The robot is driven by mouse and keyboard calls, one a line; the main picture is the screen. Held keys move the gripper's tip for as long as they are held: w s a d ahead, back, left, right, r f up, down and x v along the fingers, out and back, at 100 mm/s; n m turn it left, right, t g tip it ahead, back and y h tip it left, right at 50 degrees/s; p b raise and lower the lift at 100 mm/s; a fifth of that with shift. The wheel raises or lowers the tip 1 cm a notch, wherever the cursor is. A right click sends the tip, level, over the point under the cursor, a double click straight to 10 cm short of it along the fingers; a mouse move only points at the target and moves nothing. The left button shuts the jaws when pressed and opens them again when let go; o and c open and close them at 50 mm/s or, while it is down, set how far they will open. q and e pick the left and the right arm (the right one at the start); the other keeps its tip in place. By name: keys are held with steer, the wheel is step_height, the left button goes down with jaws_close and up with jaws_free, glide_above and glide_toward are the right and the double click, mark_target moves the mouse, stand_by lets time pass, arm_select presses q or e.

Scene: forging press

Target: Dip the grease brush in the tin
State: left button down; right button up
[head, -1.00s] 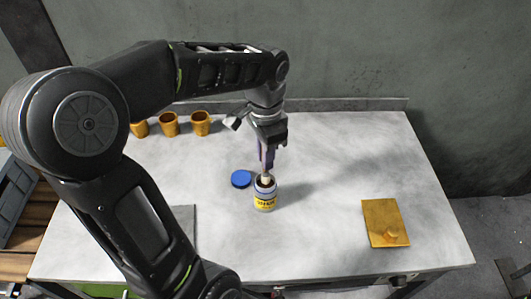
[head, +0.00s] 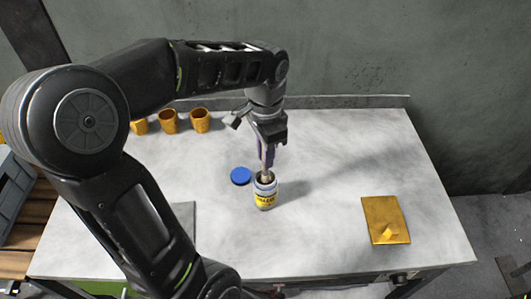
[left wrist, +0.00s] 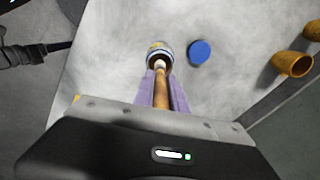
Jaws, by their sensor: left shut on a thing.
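My left gripper (head: 267,150) points down over the table, its purple fingers shut on the grease brush. The brush's wooden handle (left wrist: 161,92) runs between the fingers in the left wrist view. The tin (head: 265,197) is a small open pot with a yellow label, standing on the table below the gripper. The brush's lower end reaches into the mouth of the tin, which also shows in the left wrist view (left wrist: 154,48). The bristles are hidden, and how deep they reach cannot be told. My right gripper cannot be made out.
A blue lid (head: 241,176) lies left of the tin. Several orange cups (head: 200,121) stand at the back left. A yellow-orange plate (head: 382,212) with a small raised piece lies at the right. The table (head: 330,150) is clear between tin and plate.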

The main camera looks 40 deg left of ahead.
arm_select(q)
steer(key=shift+s+f+b, duration=0.1)
steer(key=shift+f+b, duration=0.2)
steer(key=shift+f, duration=0.3)
stand_by(1.3)
steer(key=shift+r, duration=0.1)
step_height(320, 180, up, 7)
steer(key=p, duration=0.5)
steer(key=shift+p, duration=0.35)
stand_by(0.7)
